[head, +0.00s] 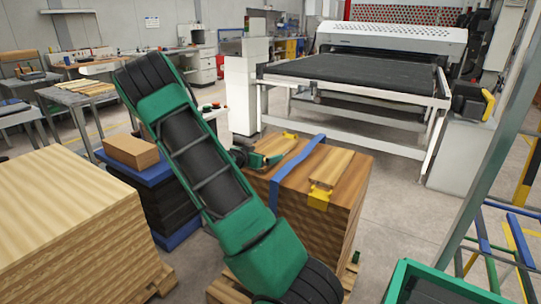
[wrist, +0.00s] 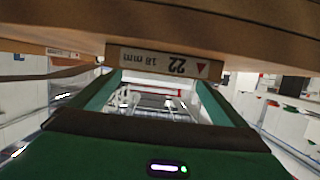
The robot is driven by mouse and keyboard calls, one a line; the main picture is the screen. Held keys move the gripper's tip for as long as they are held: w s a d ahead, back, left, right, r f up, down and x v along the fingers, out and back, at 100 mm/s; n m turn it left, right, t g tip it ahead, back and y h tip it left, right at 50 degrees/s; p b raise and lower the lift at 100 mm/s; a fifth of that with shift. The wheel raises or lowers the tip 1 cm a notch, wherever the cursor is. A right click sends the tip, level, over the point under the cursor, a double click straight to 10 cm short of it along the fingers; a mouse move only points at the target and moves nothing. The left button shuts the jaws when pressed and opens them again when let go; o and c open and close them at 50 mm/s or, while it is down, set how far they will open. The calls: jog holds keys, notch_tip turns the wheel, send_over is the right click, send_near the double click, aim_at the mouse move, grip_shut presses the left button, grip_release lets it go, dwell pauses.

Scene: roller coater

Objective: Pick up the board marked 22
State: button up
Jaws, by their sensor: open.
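The board marked 22 shows in the wrist view as a wooden edge across the top. Its pale label (wrist: 165,62) reads "22, 18 mm" upside down, with a red triangle. My gripper (wrist: 160,88) is open, its two green fingers reaching toward the board edge on either side of the label. Nothing shows held between them; whether the tips touch the board I cannot tell. In the head view my gripper (head: 270,158) is at the left side of the top of a wooden stack (head: 338,215). The number is not readable there, and my arm hides part of the stack.
A blue strap (head: 297,158) and a yellow bracket (head: 318,198) are on the stack. A pale board pile (head: 75,235) stands at left, a box (head: 130,152) on a blue-topped stack behind. A roller machine (head: 355,80) stands at the back.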

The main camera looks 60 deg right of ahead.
aim_at(273, 151)
jog(key=x, duration=0.5)
jog(key=shift+s, duration=0.1)
jog(key=c, duration=1.4)
jog(key=shift+r, duration=0.1)
